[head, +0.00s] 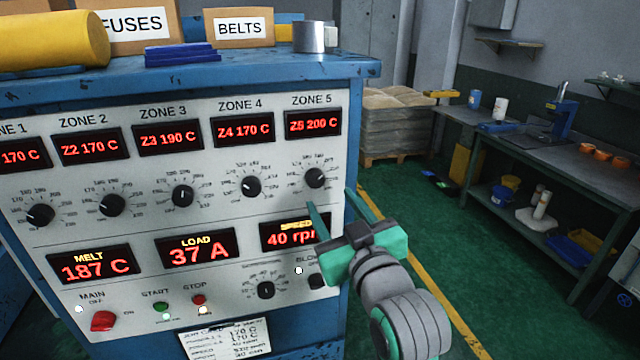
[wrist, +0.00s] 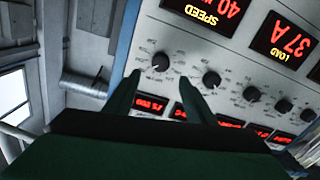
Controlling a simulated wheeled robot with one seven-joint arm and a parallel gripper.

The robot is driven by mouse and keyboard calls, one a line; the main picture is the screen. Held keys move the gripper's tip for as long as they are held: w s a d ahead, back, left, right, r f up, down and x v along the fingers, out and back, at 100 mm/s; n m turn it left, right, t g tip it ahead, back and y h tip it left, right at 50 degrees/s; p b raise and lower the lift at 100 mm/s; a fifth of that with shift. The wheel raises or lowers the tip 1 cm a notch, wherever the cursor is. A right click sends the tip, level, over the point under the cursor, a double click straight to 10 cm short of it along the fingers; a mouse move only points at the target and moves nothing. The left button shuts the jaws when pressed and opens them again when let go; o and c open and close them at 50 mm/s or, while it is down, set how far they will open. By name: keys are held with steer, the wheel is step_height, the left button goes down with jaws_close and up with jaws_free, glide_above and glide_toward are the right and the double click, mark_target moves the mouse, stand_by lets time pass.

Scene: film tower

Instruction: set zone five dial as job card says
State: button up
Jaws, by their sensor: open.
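The zone 5 dial (head: 315,178) is a black round knob with a white pointer on the panel's right side; its display (head: 313,123) reads Z5 200 C. The dial also shows in the wrist view (wrist: 160,62), which looks upside down, near the tip of one finger. My gripper (head: 330,212) is open and empty, below and right of the dial in the head view. I see no contact with the dial. The job card (head: 225,338) is on the panel's lower front; it is cut off by the frame and its lines are too small to read surely.
The zone 4 dial (head: 251,187) is close to the left, with its display at Z4 170 C. The red main switch (head: 103,320) and the start and stop buttons are lower left. A metal cup (head: 310,37) stands on the cabinet top. Green floor is free to the right, before a workbench (head: 560,165).

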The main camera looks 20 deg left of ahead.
mark_target(317, 180)
steer(key=x, duration=0.9)
steer(key=c, duration=1)
